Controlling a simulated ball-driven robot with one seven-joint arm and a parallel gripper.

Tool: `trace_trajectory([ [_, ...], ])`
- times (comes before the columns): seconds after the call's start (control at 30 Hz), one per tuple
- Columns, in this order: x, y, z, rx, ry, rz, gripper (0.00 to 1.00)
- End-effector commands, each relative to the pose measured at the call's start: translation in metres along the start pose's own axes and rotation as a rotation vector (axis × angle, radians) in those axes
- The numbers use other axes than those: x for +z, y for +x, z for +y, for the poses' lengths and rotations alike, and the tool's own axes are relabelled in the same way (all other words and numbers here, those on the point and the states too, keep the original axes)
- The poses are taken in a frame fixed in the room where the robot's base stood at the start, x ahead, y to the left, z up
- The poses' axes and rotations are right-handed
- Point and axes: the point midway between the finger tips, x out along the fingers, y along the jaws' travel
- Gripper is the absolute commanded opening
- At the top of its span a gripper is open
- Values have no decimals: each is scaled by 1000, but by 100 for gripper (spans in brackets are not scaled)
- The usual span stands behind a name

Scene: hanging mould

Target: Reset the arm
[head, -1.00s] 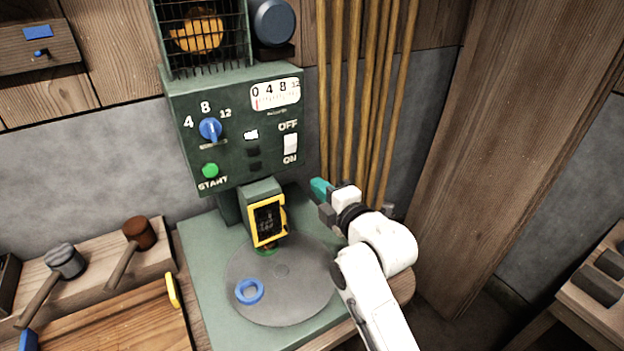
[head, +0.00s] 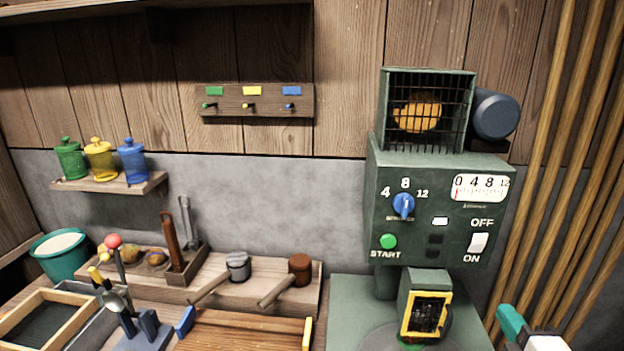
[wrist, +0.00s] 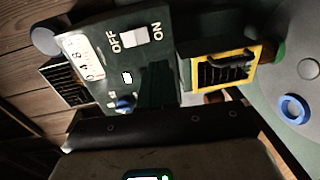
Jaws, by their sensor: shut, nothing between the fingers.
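My gripper (head: 511,322) shows at the bottom right edge of the head view, with a teal fingertip pointing up and left. It is shut and empty, in front of and to the right of the green machine (head: 380,215). Most of my arm is out of the picture. The wrist view shows the machine's control panel (wrist: 88,40) turned sideways, with its OFF/ON switch (wrist: 128,36). Also there are the yellow-framed part (wrist: 222,72) and a blue ring (wrist: 294,109) on the round plate (wrist: 285,70). My gripper touches nothing that I can see.
Wooden poles (head: 555,150) stand at the right behind my gripper. On the left are a bench with mallets (head: 238,266), a wooden tray (head: 240,332), a teal bucket (head: 58,258) and a shelf of coloured jars (head: 100,160). Above hangs a board of coloured pegs (head: 254,101).

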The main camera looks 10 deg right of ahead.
Motion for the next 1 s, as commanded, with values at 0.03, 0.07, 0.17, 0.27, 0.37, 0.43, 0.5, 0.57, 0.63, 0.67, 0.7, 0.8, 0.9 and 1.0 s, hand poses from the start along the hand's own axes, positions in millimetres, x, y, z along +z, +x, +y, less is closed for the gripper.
trace_trajectory([
  [0.03,-4,-2,-9,-33,31,7,0],
  [0.07,-6,-4,-17,-63,59,11,0],
  [0.17,-18,-17,-54,-208,206,16,0],
  [0.27,-33,-42,-102,-409,397,-18,0],
  [0.37,-45,-75,-147,-611,584,-104,0],
  [0.43,-51,-103,-176,-744,704,-193,0],
  [0.5,-55,-134,-201,-867,811,-306,0],
  [0.57,-57,-161,-219,-957,890,-416,0],
  [0.63,-58,-190,-235,-1040,963,-548,0],
  [0.67,-58,-202,-240,-1068,988,-603,0],
  [0.7,-58,-216,-246,-1098,1015,-672,0],
  [0.8,-56,-244,-255,-1146,1061,-810,0],
  [0.9,-55,-258,-259,-1166,1083,-889,0],
  [1.0,-55,-263,-260,-1172,1091,-917,0],
])
